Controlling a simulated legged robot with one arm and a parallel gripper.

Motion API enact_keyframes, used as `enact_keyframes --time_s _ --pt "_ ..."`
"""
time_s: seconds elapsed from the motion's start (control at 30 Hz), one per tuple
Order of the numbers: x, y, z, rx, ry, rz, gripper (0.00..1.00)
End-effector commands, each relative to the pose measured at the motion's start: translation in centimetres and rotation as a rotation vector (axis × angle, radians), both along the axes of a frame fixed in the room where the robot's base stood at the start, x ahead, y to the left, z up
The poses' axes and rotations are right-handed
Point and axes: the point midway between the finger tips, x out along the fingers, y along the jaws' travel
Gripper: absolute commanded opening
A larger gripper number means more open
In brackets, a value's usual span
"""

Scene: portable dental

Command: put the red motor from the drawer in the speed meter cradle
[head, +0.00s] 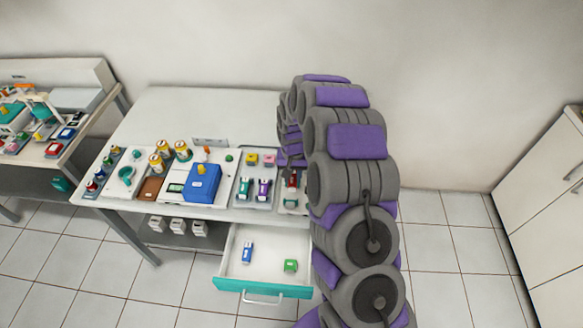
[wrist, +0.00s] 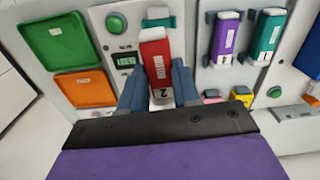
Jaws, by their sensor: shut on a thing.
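My gripper (wrist: 158,82) is shut on the red motor (wrist: 154,58), with one blue-grey finger on each side of it. The red motor has a white label and also shows in the head view (head: 292,181), above the right end of the table. The speed meter has a small dark display (wrist: 126,61) and a green round button (wrist: 116,22), just left of the motor. A grey and teal cradle part (wrist: 158,18) shows at the motor's far end. I cannot tell whether the motor touches it. The open drawer (head: 262,246) has a white inside and a teal front.
A blue item (head: 247,252) and a green item (head: 290,265) lie in the drawer. A tray beside the meter holds a purple motor (wrist: 223,38) and a teal motor (wrist: 264,36). My arm hides the table's right end.

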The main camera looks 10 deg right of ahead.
Motion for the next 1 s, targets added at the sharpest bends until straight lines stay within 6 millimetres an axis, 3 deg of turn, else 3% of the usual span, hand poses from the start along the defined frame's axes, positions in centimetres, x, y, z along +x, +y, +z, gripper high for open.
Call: enact_keyframes --time_s 0.2,1.0 --pt "0.7 0.2 -2.4 -0.009 0.001 -0.058 0.00" --pt "0.8 0.2 -7.1 -0.010 -0.001 -0.067 0.00"
